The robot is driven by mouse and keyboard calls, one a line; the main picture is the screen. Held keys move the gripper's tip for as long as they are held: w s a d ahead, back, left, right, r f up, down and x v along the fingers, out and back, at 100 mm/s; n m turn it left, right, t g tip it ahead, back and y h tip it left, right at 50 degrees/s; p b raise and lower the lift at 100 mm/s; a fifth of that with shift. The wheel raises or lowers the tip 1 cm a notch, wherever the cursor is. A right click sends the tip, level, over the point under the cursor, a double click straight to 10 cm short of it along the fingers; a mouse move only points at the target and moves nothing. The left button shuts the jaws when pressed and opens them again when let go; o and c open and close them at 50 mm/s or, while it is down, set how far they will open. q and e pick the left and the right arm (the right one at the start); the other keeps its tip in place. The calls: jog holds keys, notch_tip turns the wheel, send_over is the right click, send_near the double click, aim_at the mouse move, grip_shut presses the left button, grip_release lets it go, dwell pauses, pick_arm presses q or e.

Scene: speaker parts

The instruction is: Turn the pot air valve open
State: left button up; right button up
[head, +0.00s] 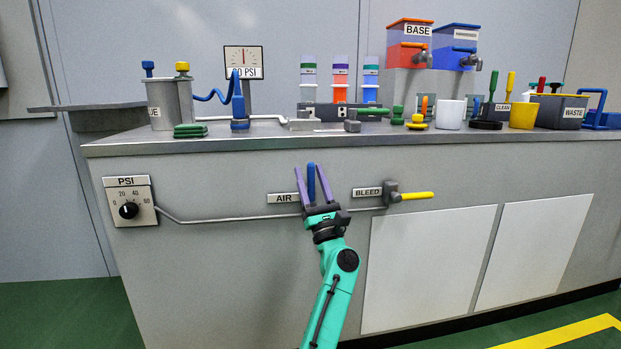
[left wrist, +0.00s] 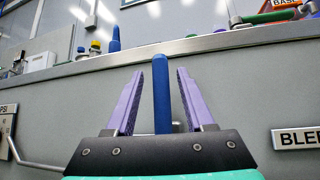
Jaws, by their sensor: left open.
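The air valve has a blue lever handle (head: 311,182) that stands upright on the bench's front panel, right of the AIR label (head: 284,198). My left gripper (head: 311,184) is open, with its two purple fingers on either side of the handle. In the left wrist view the blue handle (left wrist: 161,95) stands between the fingers, with a gap visible on each side. The valve body is hidden behind my gripper. The pot (head: 171,104) is a grey cylinder at the left end of the bench top. My right gripper is not in view.
A PSI knob (head: 129,210) is on the panel at left, with a thin pipe running right. The BLEED valve's yellow lever (head: 416,195) lies horizontal to the right. The bench top edge (head: 330,138) overhangs above my gripper. Bottles, cups and bins crowd the top.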

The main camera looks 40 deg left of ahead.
pick_arm(q)
jog(key=v, duration=1.4)
jog(key=shift+d+f, duration=0.15)
jog(key=shift+d, duration=0.1)
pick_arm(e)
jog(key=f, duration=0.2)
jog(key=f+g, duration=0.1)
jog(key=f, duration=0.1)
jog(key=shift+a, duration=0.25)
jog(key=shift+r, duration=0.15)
